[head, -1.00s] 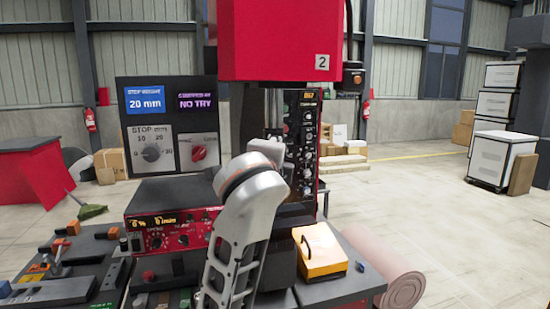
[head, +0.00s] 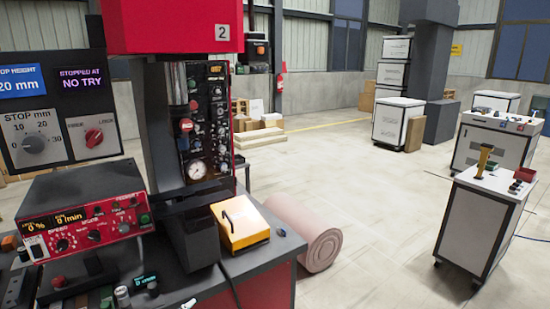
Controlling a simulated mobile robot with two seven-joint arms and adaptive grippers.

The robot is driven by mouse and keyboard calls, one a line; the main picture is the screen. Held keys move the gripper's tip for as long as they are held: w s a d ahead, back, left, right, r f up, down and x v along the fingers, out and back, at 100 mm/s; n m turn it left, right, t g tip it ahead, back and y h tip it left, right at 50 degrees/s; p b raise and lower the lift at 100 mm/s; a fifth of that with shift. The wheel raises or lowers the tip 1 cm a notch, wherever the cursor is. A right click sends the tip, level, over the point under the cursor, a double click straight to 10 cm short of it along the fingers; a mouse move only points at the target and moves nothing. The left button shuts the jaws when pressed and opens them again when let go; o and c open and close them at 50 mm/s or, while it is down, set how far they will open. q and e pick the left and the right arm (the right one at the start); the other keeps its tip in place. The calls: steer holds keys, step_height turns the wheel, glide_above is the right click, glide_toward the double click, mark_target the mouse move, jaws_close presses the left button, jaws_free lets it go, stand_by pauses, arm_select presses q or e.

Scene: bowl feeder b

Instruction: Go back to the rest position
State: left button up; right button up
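Neither of my grippers shows in the head view, and no part of my arms is clear in it. The bench with the red press machine (head: 172,27) fills the left side. A red control box (head: 85,215) with dials stands on the bench. Behind it is a dark panel (head: 62,112) with a stop-height screen reading 20 mm, a stop dial and a red knob. A yellow box (head: 240,222) with a dark handle sits at the bench's right corner.
A pink roll (head: 308,232) lies on the floor right of the bench. A white wheeled cabinet (head: 483,222) stands at the right, with a larger one (head: 497,142) behind it. White boxes (head: 398,122) stand farther back. The floor (head: 375,220) between bench and cabinets is clear.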

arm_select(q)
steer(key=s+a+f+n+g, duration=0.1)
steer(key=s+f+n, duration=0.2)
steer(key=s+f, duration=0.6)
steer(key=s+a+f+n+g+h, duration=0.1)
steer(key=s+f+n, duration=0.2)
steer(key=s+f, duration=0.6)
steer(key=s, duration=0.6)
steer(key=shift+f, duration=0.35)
